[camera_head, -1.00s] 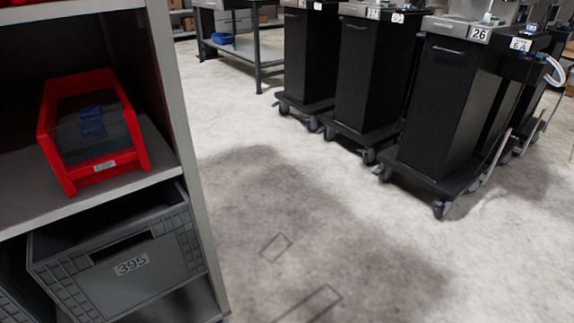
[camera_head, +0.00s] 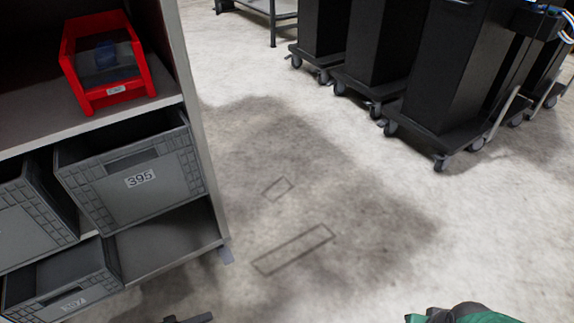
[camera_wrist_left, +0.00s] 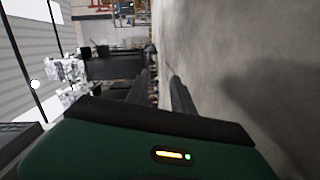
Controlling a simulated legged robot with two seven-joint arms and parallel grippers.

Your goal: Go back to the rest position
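My left gripper (camera_wrist_left: 161,78) shows in the left wrist view as two dark fingers beyond the green housing (camera_wrist_left: 150,150). The fingers stand apart with an empty gap between them, through which the floor and background show. In the head view only a small dark piece of it (camera_head: 188,319) shows at the bottom edge, in front of the shelf. A green and black part of my own body (camera_head: 462,314) shows at the bottom right. My right gripper's fingers are out of view.
A grey shelf (camera_head: 200,130) stands at left with a red bin (camera_head: 118,92), a grey crate labelled 395 (camera_head: 130,185) and other grey crates (camera_head: 65,285). Black wheeled carts (camera_head: 440,70) stand at the upper right. The concrete floor (camera_head: 370,240) between them is clear.

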